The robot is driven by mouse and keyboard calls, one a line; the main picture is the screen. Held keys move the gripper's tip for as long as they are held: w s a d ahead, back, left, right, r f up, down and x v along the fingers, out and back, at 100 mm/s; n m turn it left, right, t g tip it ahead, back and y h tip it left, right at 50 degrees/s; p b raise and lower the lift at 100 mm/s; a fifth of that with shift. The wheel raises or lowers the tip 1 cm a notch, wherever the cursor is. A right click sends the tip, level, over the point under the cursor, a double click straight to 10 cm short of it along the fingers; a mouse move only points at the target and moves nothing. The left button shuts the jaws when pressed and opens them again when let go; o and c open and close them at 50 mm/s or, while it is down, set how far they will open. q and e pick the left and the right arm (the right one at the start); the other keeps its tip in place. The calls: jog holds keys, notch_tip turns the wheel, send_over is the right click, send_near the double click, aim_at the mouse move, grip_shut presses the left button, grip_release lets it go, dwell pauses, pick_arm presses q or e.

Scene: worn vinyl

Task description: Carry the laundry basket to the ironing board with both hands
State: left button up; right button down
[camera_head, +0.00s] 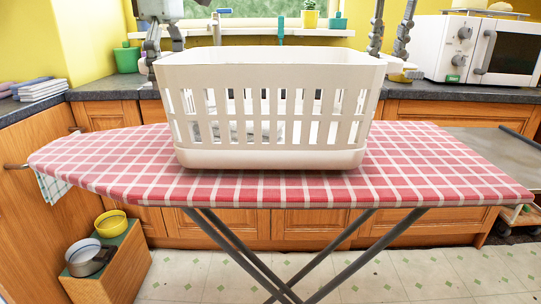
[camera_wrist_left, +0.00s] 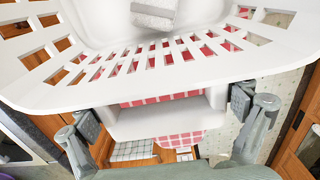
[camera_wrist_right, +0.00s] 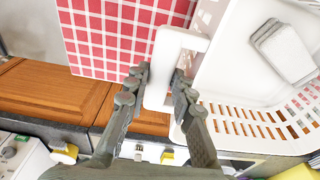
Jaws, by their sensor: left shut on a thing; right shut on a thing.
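The white laundry basket (camera_head: 270,158) is upright over the red-and-white checked ironing board (camera_head: 440,170). Its base looks level and at the board top; I cannot tell whether it bears fully on it. A folded light cloth lies inside the basket, seen in the right wrist view (camera_wrist_right: 285,52). My left gripper (camera_head: 163,50) is at the basket's left end, shut on its white handle, which shows between the fingers in the left wrist view (camera_wrist_left: 160,124). My right gripper (camera_head: 388,50) is at the right end, shut on the other handle (camera_wrist_right: 163,65).
A dark counter with wooden cupboards runs behind the board. A white microwave (camera_head: 495,50) stands at the right and a green pot (camera_head: 127,58) at the left. Bowls (camera_head: 88,256) sit on a low wooden box at the lower left. The board's right end is bare.

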pick_arm(q)
jog(key=shift+f+b, duration=0.55)
jog(key=shift+f, duration=0.25)
pick_arm(e)
jog(key=shift+f, duration=0.8)
pick_arm(q)
jog(key=o, duration=1.3)
jog(key=shift+r, duration=0.1)
pick_arm(e)
jog(key=c, duration=1.7)
grip_release()
pick_arm(q)
jog(key=shift+o, duration=0.5)
pick_arm(e)
jog(key=o, duration=0.4)
jog(key=shift+r, duration=0.1)
pick_arm(q)
jog(key=shift+r, duration=0.1)
pick_arm(e)
jog(key=r, duration=0.3)
jog(key=s+r, duration=0.1)
jog(key=r, duration=0.6)
jog(key=shift+s, duration=0.35)
pick_arm(q)
notch_tip(320, 180, up, 8)
pick_arm(e)
jog(key=shift+s+r, duration=0.1)
jog(key=shift+r, duration=0.8)
